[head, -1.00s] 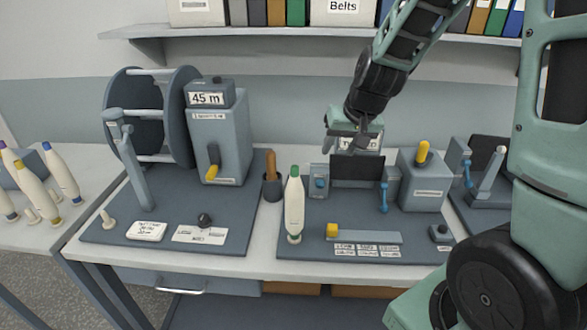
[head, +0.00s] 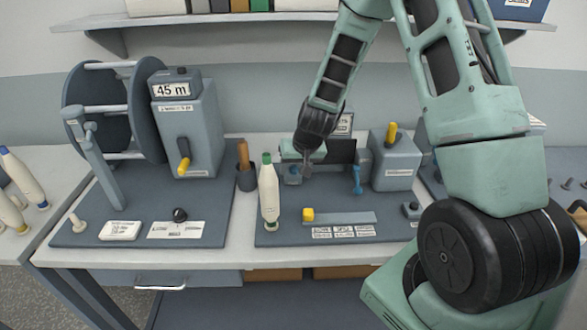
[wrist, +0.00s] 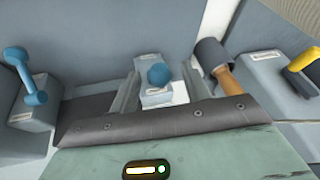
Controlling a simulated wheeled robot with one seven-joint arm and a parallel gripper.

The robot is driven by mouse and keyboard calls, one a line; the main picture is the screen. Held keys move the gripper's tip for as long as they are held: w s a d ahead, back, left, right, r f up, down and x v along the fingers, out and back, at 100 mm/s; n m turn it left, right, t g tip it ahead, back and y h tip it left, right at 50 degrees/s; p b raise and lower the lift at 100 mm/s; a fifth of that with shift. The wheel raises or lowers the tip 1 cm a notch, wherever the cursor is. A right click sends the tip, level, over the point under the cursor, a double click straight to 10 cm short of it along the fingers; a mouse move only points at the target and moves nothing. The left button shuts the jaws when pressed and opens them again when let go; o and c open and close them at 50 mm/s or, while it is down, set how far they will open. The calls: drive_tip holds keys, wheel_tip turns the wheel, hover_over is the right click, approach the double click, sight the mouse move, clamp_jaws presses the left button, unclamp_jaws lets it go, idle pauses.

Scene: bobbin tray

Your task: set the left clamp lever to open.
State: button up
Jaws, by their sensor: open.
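The left clamp (head: 290,179) is a small grey block with a blue lever, partly covered by my gripper in the head view. In the wrist view, its blue lever knob (wrist: 158,75) shows end-on between my fingers, above a labelled grey block (wrist: 155,98). My gripper (head: 306,168) is open, pointing down at this clamp. The fingers stand on either side of the knob; I cannot tell whether they touch it. The right clamp's blue lever (head: 357,180) stands apart to the right; it also shows at the left of the wrist view (wrist: 35,85).
A cup with a wooden handle (head: 243,155) and a green-capped white bobbin (head: 268,195) stand left of the clamp. A grey box with a yellow lever (head: 391,133) is at the right. The yellow slider (head: 308,214) is in front. The shelf (head: 200,18) runs above.

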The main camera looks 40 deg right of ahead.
drive_tip(key=shift+x, duration=0.8)
